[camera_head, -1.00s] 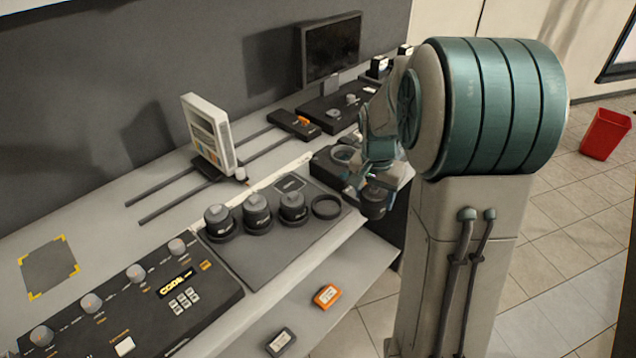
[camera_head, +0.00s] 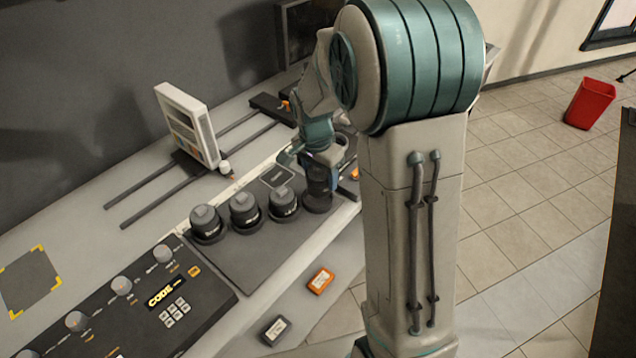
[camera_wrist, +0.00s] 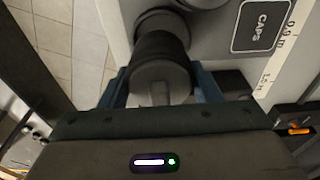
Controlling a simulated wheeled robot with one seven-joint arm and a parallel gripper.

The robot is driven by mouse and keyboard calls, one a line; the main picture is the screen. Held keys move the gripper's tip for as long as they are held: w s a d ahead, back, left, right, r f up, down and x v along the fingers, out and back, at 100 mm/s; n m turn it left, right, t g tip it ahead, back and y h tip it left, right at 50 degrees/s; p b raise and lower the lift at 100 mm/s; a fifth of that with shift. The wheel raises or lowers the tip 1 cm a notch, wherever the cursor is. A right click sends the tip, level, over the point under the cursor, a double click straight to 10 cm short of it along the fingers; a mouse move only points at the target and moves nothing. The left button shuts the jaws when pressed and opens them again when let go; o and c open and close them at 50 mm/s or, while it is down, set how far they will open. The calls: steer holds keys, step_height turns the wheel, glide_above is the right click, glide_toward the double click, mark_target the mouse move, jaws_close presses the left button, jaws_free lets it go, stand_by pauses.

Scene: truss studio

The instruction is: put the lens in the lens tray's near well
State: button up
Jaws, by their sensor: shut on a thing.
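My gripper (camera_head: 320,160) is shut on a dark cylindrical lens (camera_head: 318,186) at the right end of the row on the dark tray (camera_head: 245,262). In the wrist view the lens (camera_wrist: 160,45) stands out from between the blue fingers of my gripper (camera_wrist: 160,88), gripped at the grey knob on its end. The lens looks upright. It covers the round well at that end of the tray, and I cannot tell whether its base is seated or just above. Several capped lenses (camera_head: 244,208) stand to its left in a row.
A white panel unit (camera_head: 188,125) stands behind on dark rails. A control console (camera_head: 120,300) lies at the left. An orange box (camera_head: 320,280) and a dark box (camera_head: 276,330) lie on the lower shelf. A CAPS label (camera_wrist: 259,25) is close beside the lens.

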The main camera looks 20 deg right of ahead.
mark_target(319, 187)
steer(key=shift+w+a+f, duration=0.1)
steer(key=shift+a+f, duration=0.05)
steer(key=shift+a, duration=0.05)
steer(key=shift+f+p, duration=0.4)
steer(key=shift+f, duration=1.55)
steer(key=shift+f, duration=0.1)
steer(key=o, duration=1.3)
steer(key=shift+o, duration=0.2)
steer(key=r, duration=0.8)
steer(key=s+a+r+b, duration=0.1)
steer(key=r, duration=0.3)
steer(key=s+r+n+t+y, duration=0.1)
steer(key=s+r+n+t, duration=0.1)
steer(key=s+n, duration=0.9)
steer(key=s+d+r, duration=0.1)
steer(key=s, duration=0.8)
steer(key=shift+s+r, duration=0.15)
steer(key=shift+s, duration=0.05)
